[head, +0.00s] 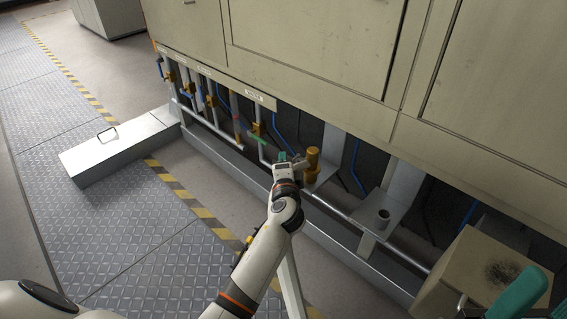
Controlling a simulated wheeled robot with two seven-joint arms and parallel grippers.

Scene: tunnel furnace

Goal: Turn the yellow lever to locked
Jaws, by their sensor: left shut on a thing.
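My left gripper (285,157), with teal fingertips, is at the pipework under the furnace casing. It is shut on what looks like the yellow lever, right beside an upright yellow cylindrical post (313,160). The lever's handle is mostly hidden by the gripper, so its angle cannot be told. My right gripper (520,292) shows only as large teal finger parts at the lower right corner; whether it is open cannot be told.
Several valves with yellow fittings (257,129) line the pipes to the left. A grey bracket with a round stub (383,216) stands to the right. A scorched beige box (475,270) is at lower right. A metal step box (120,148) sits on the left floor.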

